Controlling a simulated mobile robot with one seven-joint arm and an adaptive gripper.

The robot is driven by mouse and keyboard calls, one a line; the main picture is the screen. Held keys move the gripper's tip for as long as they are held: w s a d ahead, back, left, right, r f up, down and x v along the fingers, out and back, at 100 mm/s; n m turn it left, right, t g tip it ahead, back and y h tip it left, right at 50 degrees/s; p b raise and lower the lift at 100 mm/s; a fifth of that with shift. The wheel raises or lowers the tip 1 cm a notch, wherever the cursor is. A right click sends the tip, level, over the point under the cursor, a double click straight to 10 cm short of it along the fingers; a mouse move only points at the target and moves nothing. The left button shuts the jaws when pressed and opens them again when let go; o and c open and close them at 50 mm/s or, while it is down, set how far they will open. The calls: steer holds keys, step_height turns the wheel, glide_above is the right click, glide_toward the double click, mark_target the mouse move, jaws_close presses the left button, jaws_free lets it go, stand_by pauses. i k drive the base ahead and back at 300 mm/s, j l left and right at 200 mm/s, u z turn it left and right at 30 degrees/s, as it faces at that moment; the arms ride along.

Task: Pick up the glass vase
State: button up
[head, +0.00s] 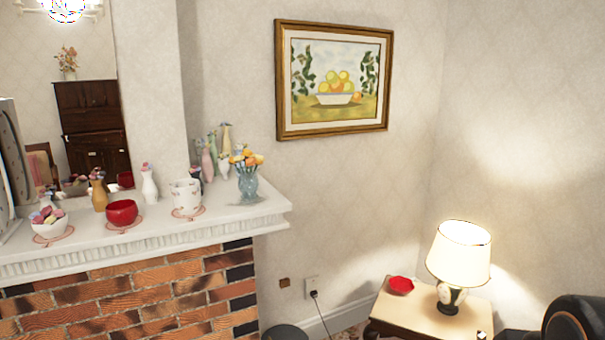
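A bluish glass vase (247,184) with orange and yellow flowers stands upright near the right end of the white mantel shelf (150,232). A white patterned cup (185,195) stands to its left, and several slim pastel vases (209,160) stand behind and to its left. My gripper is not clearly in view, so I cannot tell its state or how far it is from the vase.
A red bowl (122,213), a white vase (149,186), a tan vase (98,192) and a white bowl (48,228) line the mantel further left. A side table (420,312) with a lit lamp (459,252) stands at lower right.

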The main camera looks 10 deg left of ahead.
mark_target(248, 184)
steer(key=i+u, duration=0.1)
steer(key=u, duration=0.25)
steer(key=i+l+u, duration=0.15)
steer(key=u, duration=0.25)
steer(key=i+l+u, duration=0.1)
steer(key=u, duration=0.25)
